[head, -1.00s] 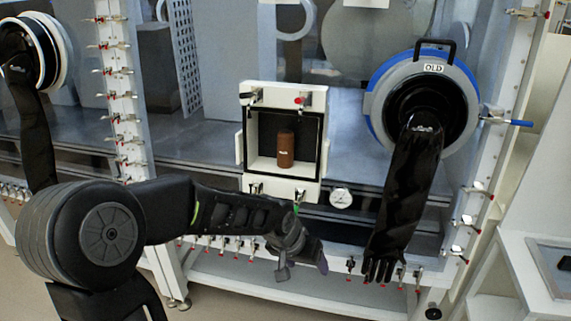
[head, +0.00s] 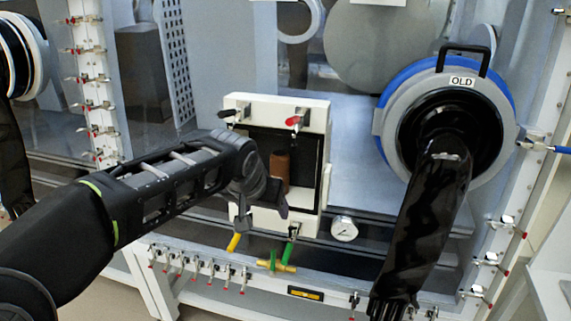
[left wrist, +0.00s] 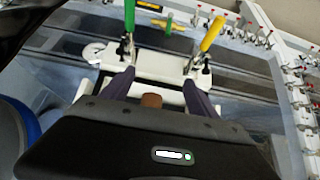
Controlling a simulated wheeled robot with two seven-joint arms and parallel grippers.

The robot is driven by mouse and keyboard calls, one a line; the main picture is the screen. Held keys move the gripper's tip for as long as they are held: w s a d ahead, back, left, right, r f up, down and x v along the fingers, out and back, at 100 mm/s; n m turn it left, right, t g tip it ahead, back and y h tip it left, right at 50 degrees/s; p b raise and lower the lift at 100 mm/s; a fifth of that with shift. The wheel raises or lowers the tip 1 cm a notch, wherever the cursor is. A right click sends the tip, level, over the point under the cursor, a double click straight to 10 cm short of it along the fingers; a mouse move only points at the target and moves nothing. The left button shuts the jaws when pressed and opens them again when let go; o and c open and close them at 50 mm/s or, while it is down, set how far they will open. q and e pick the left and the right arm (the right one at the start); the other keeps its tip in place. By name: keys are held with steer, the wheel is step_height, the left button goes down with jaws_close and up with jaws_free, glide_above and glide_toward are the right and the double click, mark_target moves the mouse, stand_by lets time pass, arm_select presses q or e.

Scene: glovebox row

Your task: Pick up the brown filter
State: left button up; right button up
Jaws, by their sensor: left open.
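The brown filter (head: 280,170) is a small upright brown cylinder inside the white-framed box opening (head: 318,117) on the glovebox front. In the head view my left gripper (head: 262,205) is in front of that opening and hides part of the filter and the frame's left side. In the left wrist view the open fingers (left wrist: 160,92) point toward the opening, with the filter's brown end (left wrist: 151,100) showing between them. The gripper body hides the rest of the filter. I cannot tell whether the fingers touch it. My right gripper is not in view.
A black glove (head: 425,225) hangs from the blue-ringed port (head: 390,125) marked OLD, right of the opening. A round gauge (head: 344,228) sits at the frame's lower right. Clamps with yellow (head: 234,242) and green (head: 291,252) handles stick out below the opening.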

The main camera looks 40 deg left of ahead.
mark_target(280, 173)
arm_select(q)
steer(key=w, duration=0.2)
steer(key=w+a+p, duration=0.1)
steer(key=w, duration=0.1)
steer(key=w+a+p, duration=0.1)
steer(key=w, duration=0.1)
steer(key=shift+w+a, duration=0.2)
steer(key=shift+w, duration=0.15)
steer(key=shift+w+a+r+p, duration=0.1)
steer(key=shift+w+r+p, duration=0.05)
steer(key=shift+w+p, duration=0.15)
steer(key=w, duration=0.1)
steer(key=w+a+p, duration=0.1)
steer(key=w+p, duration=0.1)
steer(key=w, duration=0.1)
steer(key=shift+w+a+f, duration=0.1)
steer(key=shift+a+f, duration=0.15)
steer(key=shift+w+f, duration=0.15)
steer(key=shift+f, duration=0.2)
